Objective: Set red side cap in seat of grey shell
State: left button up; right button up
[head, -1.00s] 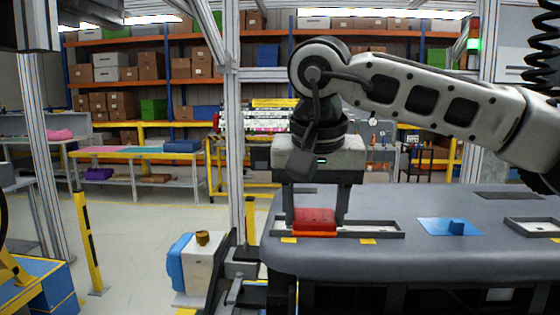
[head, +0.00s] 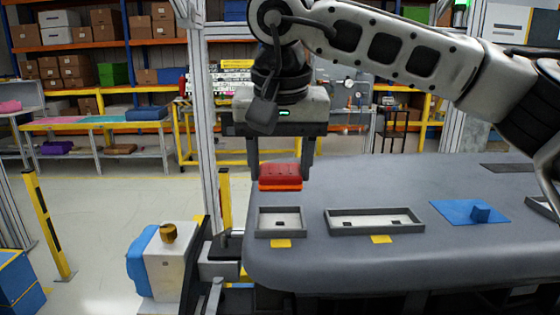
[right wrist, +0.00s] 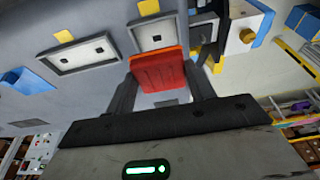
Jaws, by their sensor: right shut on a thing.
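The red side cap (head: 280,178) is a small red block with a brighter orange-red lower edge. My right gripper (head: 281,172) is shut on it, with one dark finger at each side, and holds it above the table near its left end. In the right wrist view the cap (right wrist: 158,72) sits between the fingers, its broad face toward the camera. My left gripper is not in view.
A small grey tray (head: 260,222) and a long grey tray (head: 345,230) lie on the grey table (head: 400,268), just below the cap. A blue mat (head: 455,212) with a blue knobbed piece lies to the right. A white box (head: 170,268) with a gold knob stands left of the table.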

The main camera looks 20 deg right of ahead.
aim_at(280, 191)
jog(key=shift+f+b, duration=0.6)
jog(key=shift+f, duration=0.3)
jog(key=shift+f+b, duration=0.85)
jog(key=shift+f, duration=0.5)
jog(key=shift+f+b, duration=0.35)
jog(key=shift+f, duration=0.4)
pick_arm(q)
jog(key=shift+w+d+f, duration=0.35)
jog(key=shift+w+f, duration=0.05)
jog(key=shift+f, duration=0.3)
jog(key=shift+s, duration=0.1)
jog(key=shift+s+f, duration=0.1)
pick_arm(e)
jog(key=o, duration=1.1)
jog(key=shift+c, duration=0.2)
